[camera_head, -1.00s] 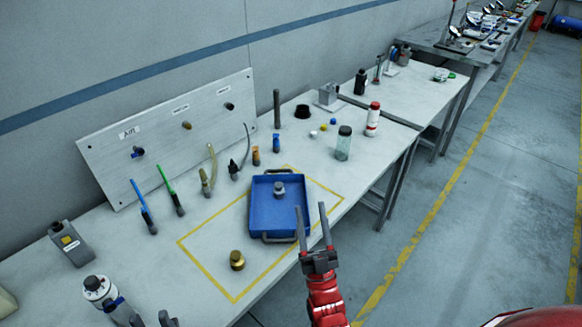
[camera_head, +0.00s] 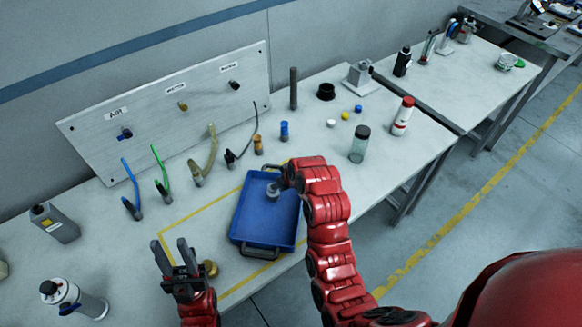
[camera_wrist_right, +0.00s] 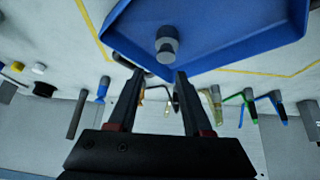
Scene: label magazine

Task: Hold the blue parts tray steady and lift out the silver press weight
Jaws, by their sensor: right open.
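The blue parts tray (camera_head: 262,238) lies on the table with a dark handle at its near and far ends. The silver press weight (camera_head: 272,191) stands inside it; it also shows in the right wrist view (camera_wrist_right: 166,46). My right arm reaches over the tray's right side, and its gripper is mostly hidden by my wrist in the head view. In the right wrist view the right gripper (camera_wrist_right: 157,75) is open at the far handle (camera_wrist_right: 126,62); contact cannot be told. My left gripper (camera_head: 174,250) is open and empty, left of the tray's near end.
A brass weight (camera_head: 210,268) stands beside my left gripper, partly hidden. Several tools and cables stand before the label board (camera_head: 180,110). A clear jar (camera_head: 359,145) and a red-white bottle (camera_head: 402,116) stand to the right.

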